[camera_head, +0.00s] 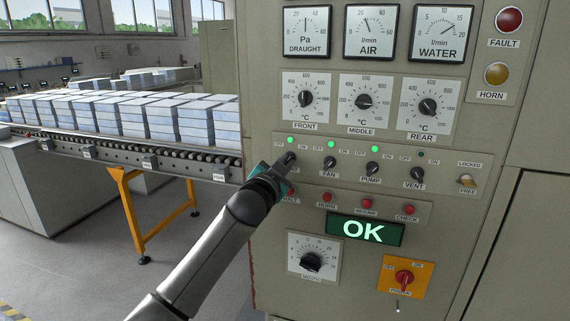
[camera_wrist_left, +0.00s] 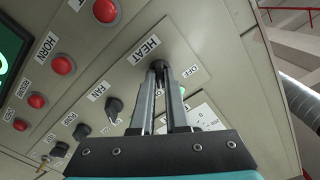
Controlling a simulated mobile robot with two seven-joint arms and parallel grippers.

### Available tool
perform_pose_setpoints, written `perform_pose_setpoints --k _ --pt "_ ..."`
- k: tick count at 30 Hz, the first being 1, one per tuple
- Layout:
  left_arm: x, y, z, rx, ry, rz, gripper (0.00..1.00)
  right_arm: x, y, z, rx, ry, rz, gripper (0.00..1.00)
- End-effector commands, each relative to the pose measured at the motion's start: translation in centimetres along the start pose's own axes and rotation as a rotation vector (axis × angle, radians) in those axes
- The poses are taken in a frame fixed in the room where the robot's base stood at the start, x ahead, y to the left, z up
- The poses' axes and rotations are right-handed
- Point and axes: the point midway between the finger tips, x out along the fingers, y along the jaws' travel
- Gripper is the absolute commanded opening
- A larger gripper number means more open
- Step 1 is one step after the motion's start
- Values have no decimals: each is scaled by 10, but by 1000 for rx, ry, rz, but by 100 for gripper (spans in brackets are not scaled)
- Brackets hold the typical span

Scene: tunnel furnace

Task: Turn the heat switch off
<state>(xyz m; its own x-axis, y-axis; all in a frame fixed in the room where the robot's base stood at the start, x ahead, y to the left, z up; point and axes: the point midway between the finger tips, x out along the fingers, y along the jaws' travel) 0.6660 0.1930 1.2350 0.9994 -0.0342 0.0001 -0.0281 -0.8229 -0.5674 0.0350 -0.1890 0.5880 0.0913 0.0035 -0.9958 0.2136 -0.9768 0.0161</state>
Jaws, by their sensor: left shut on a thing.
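The heat switch (camera_head: 290,158) is a dark knob at the left end of a row of switches on the beige panel. A green lamp (camera_head: 291,141) above it is lit, between the OFF and ON marks. My left gripper (camera_head: 285,162) is shut on this knob. In the left wrist view, both fingertips (camera_wrist_left: 158,67) close around the knob (camera_wrist_left: 157,64) beside the HEAT label, with an OFF mark close by. The fingers hide part of the knob, so I cannot tell its exact angle. My right gripper is not in view.
The fan switch (camera_head: 330,162), pump switch (camera_head: 373,168) and vent switch (camera_head: 417,174) continue the row to the right. Red buttons (camera_head: 327,197) sit just below. A green OK display (camera_head: 365,229) is lower. A roller conveyor (camera_head: 150,150) with stacked blocks stands left.

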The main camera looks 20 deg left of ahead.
Motion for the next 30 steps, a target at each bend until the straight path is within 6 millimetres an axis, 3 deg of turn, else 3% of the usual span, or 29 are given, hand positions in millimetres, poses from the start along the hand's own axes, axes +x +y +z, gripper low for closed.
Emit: perform_pose_setpoints --k 11,30 --pt "0 0 -1 -181 -2 2 0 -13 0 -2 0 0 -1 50" --pt "0 0 -2 -782 -3 0 0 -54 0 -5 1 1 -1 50"
